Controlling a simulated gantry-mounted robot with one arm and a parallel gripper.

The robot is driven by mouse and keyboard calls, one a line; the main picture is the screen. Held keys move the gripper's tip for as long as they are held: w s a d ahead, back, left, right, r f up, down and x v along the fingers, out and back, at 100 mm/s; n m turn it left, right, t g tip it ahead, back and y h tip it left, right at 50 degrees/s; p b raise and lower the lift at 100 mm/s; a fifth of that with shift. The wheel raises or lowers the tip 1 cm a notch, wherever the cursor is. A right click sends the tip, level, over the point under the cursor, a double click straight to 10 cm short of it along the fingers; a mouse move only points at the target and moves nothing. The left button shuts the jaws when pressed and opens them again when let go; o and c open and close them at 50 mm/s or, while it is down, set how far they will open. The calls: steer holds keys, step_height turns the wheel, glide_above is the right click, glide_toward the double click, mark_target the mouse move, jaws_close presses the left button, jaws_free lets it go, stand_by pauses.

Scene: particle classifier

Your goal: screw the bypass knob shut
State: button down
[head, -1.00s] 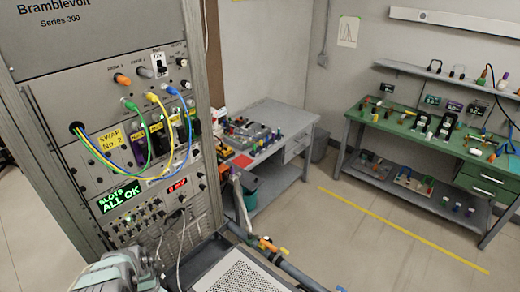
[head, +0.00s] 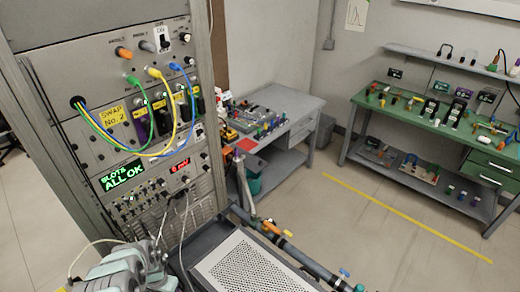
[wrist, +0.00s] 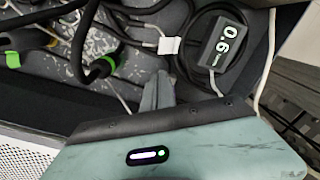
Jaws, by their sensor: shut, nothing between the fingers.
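I cannot tell which part is the bypass knob. In the head view, a dark pipe (head: 305,262) runs beside the rack, with an orange fitting (head: 271,228) and a small blue knob (head: 344,272). An orange knob (head: 124,52) and a grey knob (head: 147,46) stick out of the rack's upper panel. My gripper shows in the wrist view (wrist: 158,92) as grey fingers, shut and empty, in front of the teal housing. Black hoses with green rings (wrist: 108,62) lie beyond the fingers. No contact with a knob shows.
The rack (head: 95,30) carries green, yellow and blue cables and a display reading "SLOTS ALL OK" (head: 122,175). A perforated panel (head: 250,268) lies in front. A small digital readout (wrist: 229,45) and loose cables lie near my gripper. Open floor (head: 350,225) is at the right.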

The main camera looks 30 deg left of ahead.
steer(key=shift+a+f, duration=0.1)
steer(key=shift+f, duration=0.35)
steer(key=shift+w+a+b, duration=0.15)
steer(key=shift+w+b, duration=0.2)
stand_by(0.4)
steer(key=shift+s+r+p, duration=0.15)
steer(key=shift+s+p, duration=0.05)
steer(key=shift+p, duration=0.4)
step_height(320, 180, up, 6)
steer(key=p, duration=0.4)
steer(key=shift+s+p, duration=0.15)
steer(key=shift+p, duration=0.15)
